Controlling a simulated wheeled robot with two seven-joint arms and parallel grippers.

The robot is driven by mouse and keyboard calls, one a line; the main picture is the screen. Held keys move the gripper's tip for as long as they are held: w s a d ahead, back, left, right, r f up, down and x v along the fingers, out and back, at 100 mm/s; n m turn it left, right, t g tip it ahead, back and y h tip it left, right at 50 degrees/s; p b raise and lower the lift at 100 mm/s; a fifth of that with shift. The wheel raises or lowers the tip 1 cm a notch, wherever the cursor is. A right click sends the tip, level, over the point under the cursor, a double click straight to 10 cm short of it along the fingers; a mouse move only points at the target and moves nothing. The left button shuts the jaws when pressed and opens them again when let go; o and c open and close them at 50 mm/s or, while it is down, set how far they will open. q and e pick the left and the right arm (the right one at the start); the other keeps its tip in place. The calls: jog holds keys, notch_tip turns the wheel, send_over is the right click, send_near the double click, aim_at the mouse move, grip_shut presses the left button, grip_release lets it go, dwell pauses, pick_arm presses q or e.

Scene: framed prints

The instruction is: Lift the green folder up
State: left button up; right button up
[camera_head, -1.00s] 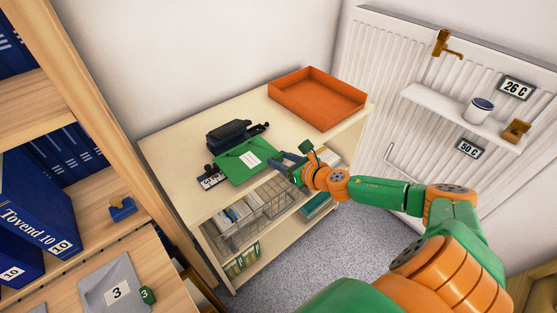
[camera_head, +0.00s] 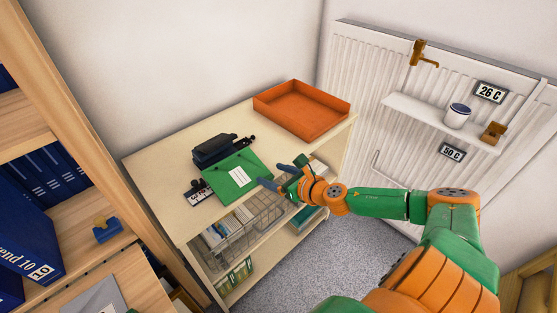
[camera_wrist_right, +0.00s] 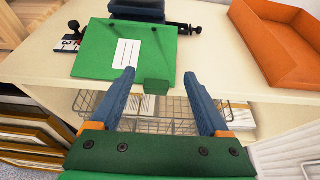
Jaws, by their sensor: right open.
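The green folder (camera_head: 237,172) with a white label lies flat on top of the cream shelf unit, against a dark blue object. In the right wrist view the folder (camera_wrist_right: 105,55) lies ahead, and a small green tab (camera_wrist_right: 156,87) sticks out at its near right corner. My right gripper (camera_head: 276,174) is open and empty at the shelf's front edge, beside the folder's right side. In the right wrist view its blue fingers (camera_wrist_right: 158,76) stand apart on either side of the tab, with no visible contact. My left gripper is not in view.
An orange tray (camera_head: 302,112) sits at the back right of the shelf top. A dark blue device (camera_head: 218,149) and a numbered stamp (camera_head: 199,192) border the folder. A wire basket (camera_head: 245,222) sits below. The back left top is clear.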

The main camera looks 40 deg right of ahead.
jog(key=p+v, duration=0.1)
jog(key=v, duration=0.4)
jog(key=shift+s, duration=0.1)
dwell(0.3)
